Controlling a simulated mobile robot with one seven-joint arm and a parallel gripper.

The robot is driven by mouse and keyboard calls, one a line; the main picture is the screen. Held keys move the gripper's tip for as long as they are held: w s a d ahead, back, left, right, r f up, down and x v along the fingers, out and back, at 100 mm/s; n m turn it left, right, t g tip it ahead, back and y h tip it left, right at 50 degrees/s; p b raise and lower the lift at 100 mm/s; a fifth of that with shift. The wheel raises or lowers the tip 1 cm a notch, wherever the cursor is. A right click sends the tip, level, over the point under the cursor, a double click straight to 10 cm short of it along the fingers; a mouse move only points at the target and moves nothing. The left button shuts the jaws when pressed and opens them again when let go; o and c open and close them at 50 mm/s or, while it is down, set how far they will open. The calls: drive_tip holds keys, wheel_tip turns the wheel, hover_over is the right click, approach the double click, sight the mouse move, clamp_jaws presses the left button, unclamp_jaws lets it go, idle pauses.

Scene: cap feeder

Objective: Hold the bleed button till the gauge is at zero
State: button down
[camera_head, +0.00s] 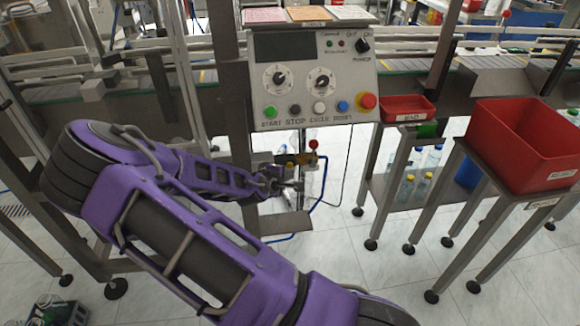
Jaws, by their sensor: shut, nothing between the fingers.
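My purple arm reaches in from the bottom of the head view. My gripper (297,186) is small in the picture, shut and empty. It is just below a small air fitting assembly (296,160) with yellow parts and a red knob (313,144), under the control panel. I cannot tell whether the gripper touches any part of it. I cannot make out the bleed button or the gauge's needle; they are too small or hidden behind the gripper and arm.
The control panel (312,88) above has dials, several coloured buttons and a red stop button (367,101). A blue hose (318,197) hangs near the gripper. A red bin (520,140) and a small red tray (407,108) stand on stands at the right.

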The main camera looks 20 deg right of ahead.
drive_tip(key=shift+w, duration=0.15)
drive_tip(key=shift+w+d, duration=0.15)
drive_tip(key=shift+w, duration=0.1)
drive_tip(key=shift+w, duration=0.4)
idle(0.5)
drive_tip(key=shift+s, duration=0.1)
idle(1.8)
drive_tip(key=shift+s+p, duration=0.35)
drive_tip(key=shift+s, duration=0.35)
drive_tip(key=shift+s, duration=0.1)
drive_tip(key=s, duration=0.1)
drive_tip(key=s+a, duration=0.1)
drive_tip(key=s, duration=0.1)
drive_tip(key=s+p, duration=0.1)
drive_tip(key=shift+s+a, duration=0.3)
drive_tip(key=shift+a, duration=0.05)
